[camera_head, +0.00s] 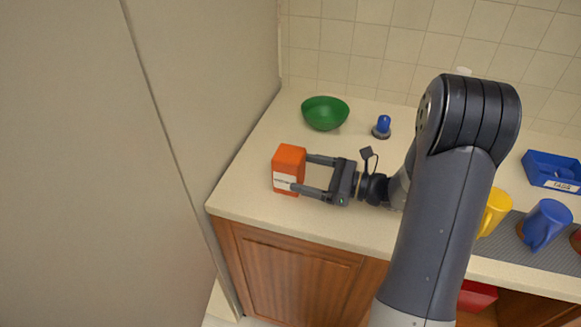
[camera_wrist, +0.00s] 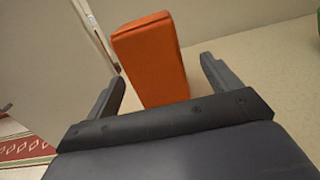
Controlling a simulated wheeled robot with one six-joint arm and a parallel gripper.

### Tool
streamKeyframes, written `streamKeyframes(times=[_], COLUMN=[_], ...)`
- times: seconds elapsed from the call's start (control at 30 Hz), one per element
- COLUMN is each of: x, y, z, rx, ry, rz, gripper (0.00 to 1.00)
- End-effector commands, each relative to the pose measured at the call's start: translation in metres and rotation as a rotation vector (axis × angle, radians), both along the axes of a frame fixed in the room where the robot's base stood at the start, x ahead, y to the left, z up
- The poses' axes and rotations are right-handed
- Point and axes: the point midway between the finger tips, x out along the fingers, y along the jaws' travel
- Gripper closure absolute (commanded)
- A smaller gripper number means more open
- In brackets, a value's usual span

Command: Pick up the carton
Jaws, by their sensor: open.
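The orange carton (camera_head: 288,169) stands upright on the counter near its left front edge, with a white label on its lower front. My gripper (camera_head: 300,173) is open and reaches toward it from the right, with its fingertips at the carton's right side. In the wrist view the carton (camera_wrist: 152,58) rises ahead between the two spread fingers of my gripper (camera_wrist: 162,82), with a gap visible on the right. The carton's lower end is partly hidden behind the gripper body in that view.
A green bowl (camera_head: 325,113) and a blue-topped object (camera_head: 382,126) stand behind. Yellow (camera_head: 494,212) and blue (camera_head: 546,224) mugs stand on a grey mat to the right, with a blue tray (camera_head: 553,170) behind. A tall beige panel (camera_head: 190,100) borders the counter's left side.

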Motion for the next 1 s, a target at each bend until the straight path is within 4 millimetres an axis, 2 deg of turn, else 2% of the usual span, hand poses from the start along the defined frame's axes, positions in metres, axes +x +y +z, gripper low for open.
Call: streamKeyframes(times=[0.27, 0.43, 0.6, 0.87, 1.0], x=[0.007, 0.013, 0.021, 0.023, 0.023], y=[0.02, 0.044, 0.06, 0.063, 0.063], z=[0.003, 0.011, 0.01, 0.009, 0.009], rx=[-0.001, 0.0, 0.0, 0.0, 0.0], ry=[0.0, 0.001, 0.0, 0.0, 0.0], rz=[0.002, 0.004, 0.001, -0.002, -0.001], gripper=[0.15, 0.15, 0.15, 0.15, 0.24])
